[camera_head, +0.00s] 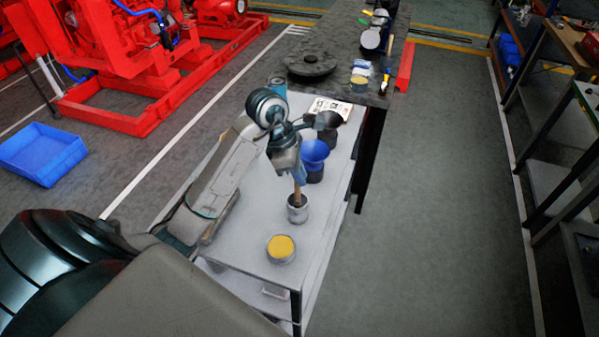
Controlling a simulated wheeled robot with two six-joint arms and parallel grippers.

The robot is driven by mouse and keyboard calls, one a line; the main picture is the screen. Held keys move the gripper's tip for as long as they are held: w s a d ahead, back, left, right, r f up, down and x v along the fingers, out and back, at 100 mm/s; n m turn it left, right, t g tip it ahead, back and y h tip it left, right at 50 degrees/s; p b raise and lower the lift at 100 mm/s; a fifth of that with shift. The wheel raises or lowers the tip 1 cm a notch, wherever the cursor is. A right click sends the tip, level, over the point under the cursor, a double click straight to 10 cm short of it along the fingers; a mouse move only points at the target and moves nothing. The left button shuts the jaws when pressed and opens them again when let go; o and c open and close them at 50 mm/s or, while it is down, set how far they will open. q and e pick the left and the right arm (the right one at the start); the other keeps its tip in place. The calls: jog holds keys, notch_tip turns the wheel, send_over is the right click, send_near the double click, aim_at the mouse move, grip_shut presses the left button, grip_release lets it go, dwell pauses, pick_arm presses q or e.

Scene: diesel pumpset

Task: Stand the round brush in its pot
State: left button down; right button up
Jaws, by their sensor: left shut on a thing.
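My left gripper (299,172) hangs over the white table, pointing down, and is shut on the round brush (297,191). A brown part of the brush shows below the fingers; its upper part is hidden by the gripper. A grey metal pot (298,213) stands upright on the table directly below. The brush is about upright and its lower end overlaps the pot's mouth; I cannot tell how deep it reaches or whether it touches the bottom. My right gripper is not in view.
A tin with a yellow top (281,248) stands in front of the pot. A blue funnel (315,155) on a dark container and a dark pot (327,127) stand behind. A dark workbench (330,55) adjoins the far end. Open floor (440,200) lies right.

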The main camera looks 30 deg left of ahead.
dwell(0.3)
pick_arm(q)
jog(key=c, duration=1.4)
grip_release()
jog(key=shift+o, duration=0.6)
jog(key=o, duration=0.3)
jog(key=shift+r, duration=0.15)
notch_tip(320, 180, up, 7)
jog(key=p, duration=0.7)
